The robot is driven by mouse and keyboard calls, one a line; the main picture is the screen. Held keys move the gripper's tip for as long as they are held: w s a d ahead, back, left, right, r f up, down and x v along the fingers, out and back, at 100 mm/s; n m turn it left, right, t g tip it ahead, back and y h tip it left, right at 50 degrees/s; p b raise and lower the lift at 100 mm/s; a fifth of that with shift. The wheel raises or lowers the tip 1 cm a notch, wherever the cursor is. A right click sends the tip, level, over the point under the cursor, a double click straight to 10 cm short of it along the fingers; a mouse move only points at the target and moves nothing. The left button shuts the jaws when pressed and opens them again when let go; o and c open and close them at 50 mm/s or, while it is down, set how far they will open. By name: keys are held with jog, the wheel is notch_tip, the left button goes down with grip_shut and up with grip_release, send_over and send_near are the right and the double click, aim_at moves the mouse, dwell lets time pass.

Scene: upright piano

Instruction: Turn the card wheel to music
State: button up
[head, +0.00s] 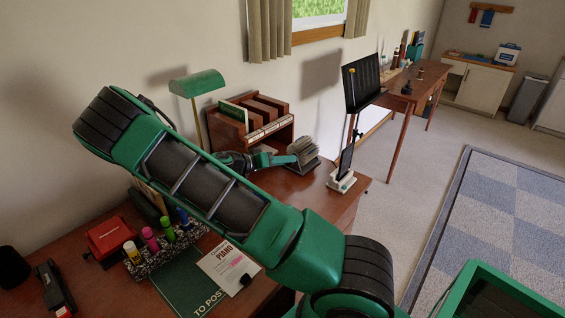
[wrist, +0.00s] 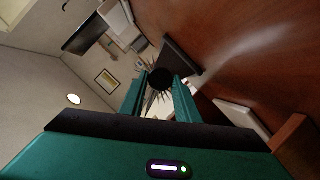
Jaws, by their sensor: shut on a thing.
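The card wheel (head: 303,149) is a rotary file with pale cards fanned around it, standing on the desk (head: 318,190) near its far right end. In the wrist view the card edges (wrist: 150,97) radiate behind a round black knob (wrist: 160,78). My gripper (head: 292,160) reaches the wheel from its left side, and its fingers (wrist: 159,88) are shut on the knob. I cannot read any card, including the music one. My arm hides part of the desk in the head view.
A wooden organizer (head: 262,120) and green lamp (head: 197,83) stand behind my arm. A dark device on a white stand (head: 342,179) is right of the wheel. Markers (head: 150,239), a red box (head: 108,236) and a piano booklet (head: 229,267) lie nearer. Open floor is on the right.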

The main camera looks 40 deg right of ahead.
jog(key=shift+w+a, duration=0.1)
jog(key=shift+w, duration=0.2)
jog(key=o, duration=1)
jog(key=shift+s, duration=0.1)
jog(key=v, duration=1)
jog(key=shift+a, duration=0.35)
